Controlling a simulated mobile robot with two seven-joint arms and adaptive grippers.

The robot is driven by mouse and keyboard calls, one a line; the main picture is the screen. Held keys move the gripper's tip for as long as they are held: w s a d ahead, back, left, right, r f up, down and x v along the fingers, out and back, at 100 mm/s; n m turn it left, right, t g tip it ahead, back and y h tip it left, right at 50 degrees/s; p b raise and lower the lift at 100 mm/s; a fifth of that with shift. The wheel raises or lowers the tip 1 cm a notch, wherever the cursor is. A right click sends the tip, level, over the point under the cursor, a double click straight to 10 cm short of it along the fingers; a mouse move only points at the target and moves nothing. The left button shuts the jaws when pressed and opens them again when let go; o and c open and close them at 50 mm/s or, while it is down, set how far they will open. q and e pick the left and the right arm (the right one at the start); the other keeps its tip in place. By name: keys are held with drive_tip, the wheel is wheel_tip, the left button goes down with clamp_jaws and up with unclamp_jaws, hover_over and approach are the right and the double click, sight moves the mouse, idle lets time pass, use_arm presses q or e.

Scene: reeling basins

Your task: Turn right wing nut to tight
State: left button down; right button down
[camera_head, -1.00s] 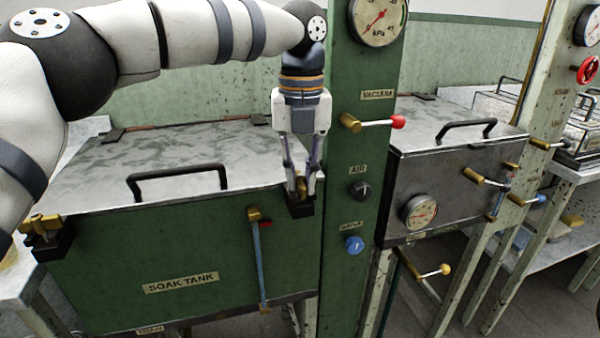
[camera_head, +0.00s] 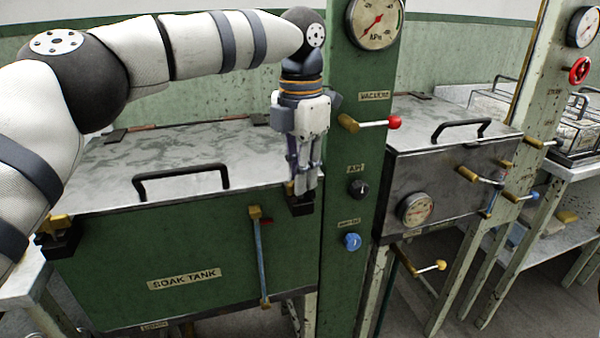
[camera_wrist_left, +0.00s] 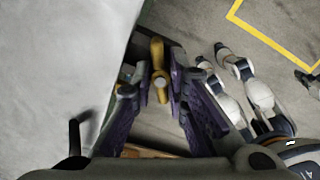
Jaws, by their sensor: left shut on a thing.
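The right wing nut is brass yellow and sits on a black block (camera_head: 300,207) at the right front corner of the soak tank (camera_head: 110,275). My left gripper (camera_head: 304,190) points down over it in the head view, its fingers covering most of the nut. In the left wrist view the nut (camera_wrist_left: 158,62) stands between the two purple finger pads, its wings roughly along the picture's vertical. My left gripper is shut on it. A second brass wing nut (camera_head: 52,223) sits on a black block at the tank's left front corner. My right gripper is not in view.
A green post (camera_head: 345,280) with a red-tipped vacuum lever (camera_head: 380,123) stands close to the right of my gripper. The tank's lid has a black handle (camera_head: 180,171). A blue-handled lever (camera_head: 262,265) hangs on the tank's front.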

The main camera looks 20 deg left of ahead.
use_arm(q)
drive_tip(key=m, duration=0.6)
drive_tip(key=shift+m, duration=0.3)
idle(0.4)
drive_tip(key=c, duration=1.6)
unclamp_jaws()
drive_tip(key=shift+o, duration=0.2)
drive_tip(key=shift+r, duration=0.1)
wheel_tip(320, 180, up, 12)
